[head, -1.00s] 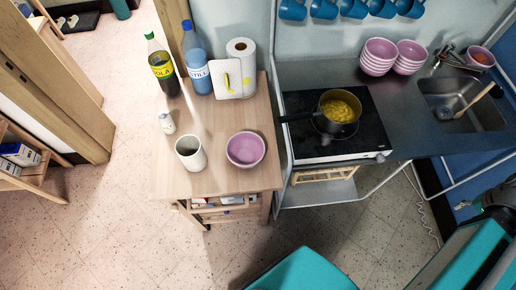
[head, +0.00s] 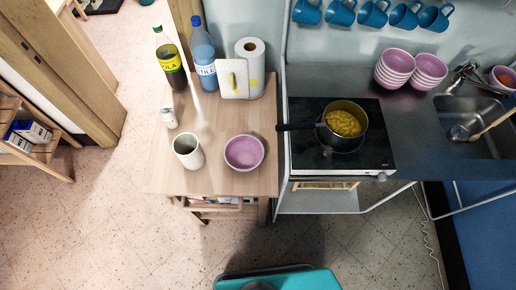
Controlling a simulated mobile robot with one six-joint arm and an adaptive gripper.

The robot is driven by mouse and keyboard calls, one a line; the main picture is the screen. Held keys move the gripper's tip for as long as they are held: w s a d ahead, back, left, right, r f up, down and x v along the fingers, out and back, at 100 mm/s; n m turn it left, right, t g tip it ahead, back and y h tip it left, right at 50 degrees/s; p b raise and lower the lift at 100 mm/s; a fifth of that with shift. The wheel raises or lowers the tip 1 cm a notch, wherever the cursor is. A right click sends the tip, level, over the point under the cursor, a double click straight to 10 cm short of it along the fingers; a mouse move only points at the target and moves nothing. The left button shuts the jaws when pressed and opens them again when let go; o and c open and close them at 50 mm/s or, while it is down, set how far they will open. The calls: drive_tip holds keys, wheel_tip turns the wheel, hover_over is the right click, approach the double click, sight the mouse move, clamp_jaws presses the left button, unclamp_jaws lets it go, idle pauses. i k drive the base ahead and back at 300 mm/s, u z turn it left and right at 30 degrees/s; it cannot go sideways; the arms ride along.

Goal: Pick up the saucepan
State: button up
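The saucepan (head: 320,132) stands upright on the black hob (head: 308,160), toward its right side, with yellow food inside. Its dark handle (head: 294,127) points left, reaching past the hob's left edge toward the wooden table. My gripper is not in view, so I cannot see whether it is open or shut. A teal part of my own body shows at the bottom middle.
Left of the hob, a wooden table (head: 215,183) holds a pink bowl (head: 244,153), white cup (head: 187,151), two bottles and a paper roll (head: 250,64). Stacked bowls (head: 394,72) and a sink (head: 470,122) are to the right. Blue mugs (head: 373,13) hang above. Floor in front is clear.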

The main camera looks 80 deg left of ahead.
sight(343, 124)
drive_tip(key=z, duration=0.3)
drive_tip(key=i, duration=1.3)
drive_tip(key=u, duration=2.9)
